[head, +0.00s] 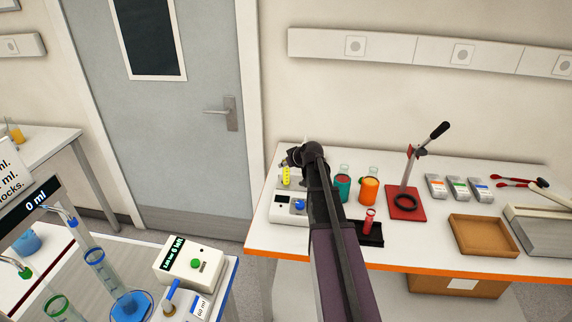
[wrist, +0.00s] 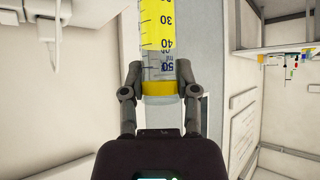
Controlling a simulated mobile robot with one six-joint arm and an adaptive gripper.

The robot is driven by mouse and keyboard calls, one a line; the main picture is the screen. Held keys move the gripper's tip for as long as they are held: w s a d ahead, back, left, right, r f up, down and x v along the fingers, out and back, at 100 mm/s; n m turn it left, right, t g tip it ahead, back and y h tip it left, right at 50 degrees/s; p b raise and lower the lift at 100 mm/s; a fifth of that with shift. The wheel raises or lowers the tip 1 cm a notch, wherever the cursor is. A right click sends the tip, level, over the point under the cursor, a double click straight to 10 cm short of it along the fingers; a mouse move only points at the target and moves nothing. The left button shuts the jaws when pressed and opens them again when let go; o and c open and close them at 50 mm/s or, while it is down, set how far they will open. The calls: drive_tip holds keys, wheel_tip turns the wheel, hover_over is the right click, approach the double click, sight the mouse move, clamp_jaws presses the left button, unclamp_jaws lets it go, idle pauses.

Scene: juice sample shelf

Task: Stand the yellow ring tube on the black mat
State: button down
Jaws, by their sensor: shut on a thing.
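The yellow ring tube (wrist: 158,25) is a clear graduated cylinder with yellow contents and a yellow ring near one end. My gripper (wrist: 157,78) is shut on it close to the ring, one finger on each side. In the head view the tube (head: 286,177) hangs below my gripper (head: 292,158), roughly upright, at the left end of the bench. It shows over or just behind a white device; I cannot tell whether they touch. The black mat (head: 375,240) lies near the bench's front edge, right of my arm, which hides its left part. A red tube (head: 370,220) stands on it.
The white device (head: 288,213) has a blue knob. Teal (head: 342,186) and orange (head: 369,188) containers stand behind the mat. A red-based stand (head: 407,205) and a brown tray (head: 482,237) are to its right. Bare bench shows between mat and tray.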

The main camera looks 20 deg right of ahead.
drive_tip(key=shift+r+p, duration=0.9)
drive_tip(key=shift+r, duration=0.1)
